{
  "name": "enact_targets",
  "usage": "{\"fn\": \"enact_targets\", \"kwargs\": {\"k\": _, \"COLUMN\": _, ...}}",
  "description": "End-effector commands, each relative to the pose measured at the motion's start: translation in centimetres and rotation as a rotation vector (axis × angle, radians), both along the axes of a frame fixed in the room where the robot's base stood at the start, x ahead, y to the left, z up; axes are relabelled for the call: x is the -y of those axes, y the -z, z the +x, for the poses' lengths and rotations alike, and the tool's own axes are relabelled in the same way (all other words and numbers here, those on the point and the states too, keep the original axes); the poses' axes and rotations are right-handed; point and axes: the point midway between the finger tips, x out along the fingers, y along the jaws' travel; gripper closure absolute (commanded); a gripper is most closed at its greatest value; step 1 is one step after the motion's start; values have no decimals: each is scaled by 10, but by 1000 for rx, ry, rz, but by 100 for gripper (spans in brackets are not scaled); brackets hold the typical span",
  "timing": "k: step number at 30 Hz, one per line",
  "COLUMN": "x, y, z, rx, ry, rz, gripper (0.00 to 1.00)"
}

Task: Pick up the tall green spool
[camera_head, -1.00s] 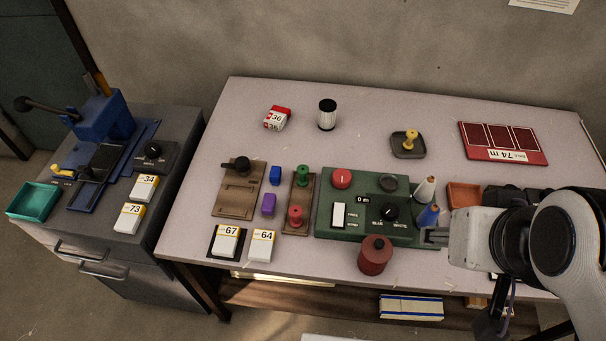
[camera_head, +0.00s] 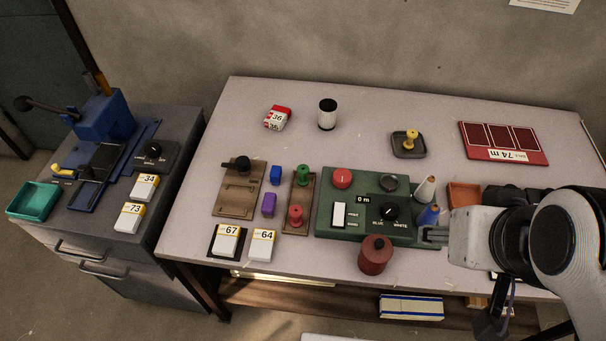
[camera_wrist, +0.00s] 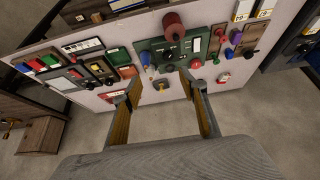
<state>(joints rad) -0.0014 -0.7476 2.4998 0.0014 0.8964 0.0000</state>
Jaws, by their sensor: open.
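The green spool (camera_head: 303,174) stands at the far end of a narrow wooden holder (camera_head: 289,222), left of the green console. A red spool (camera_head: 296,214) stands at the near end of the same holder.
The green console (camera_head: 340,232) and a dark red canister (camera_head: 375,256) lie between my gripper and the holder. A white cone (camera_head: 424,190) stands behind the blue one. Blue (camera_head: 275,174) and purple (camera_head: 269,204) blocks sit close left of the holder.

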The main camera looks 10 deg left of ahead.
Motion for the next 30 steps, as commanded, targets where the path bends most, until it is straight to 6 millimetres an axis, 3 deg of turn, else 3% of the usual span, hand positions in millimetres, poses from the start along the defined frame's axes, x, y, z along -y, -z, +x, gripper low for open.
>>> {"fn": "enact_targets", "kwargs": {"k": 8, "x": -14, "y": 2, "z": 24, "rx": 20, "ry": -25, "rz": 31, "gripper": 57}}
{"fn": "enact_targets", "kwargs": {"k": 30, "x": -109, "y": 33, "z": 152, "rx": 159, "ry": -85, "rz": 199, "gripper": 57}}
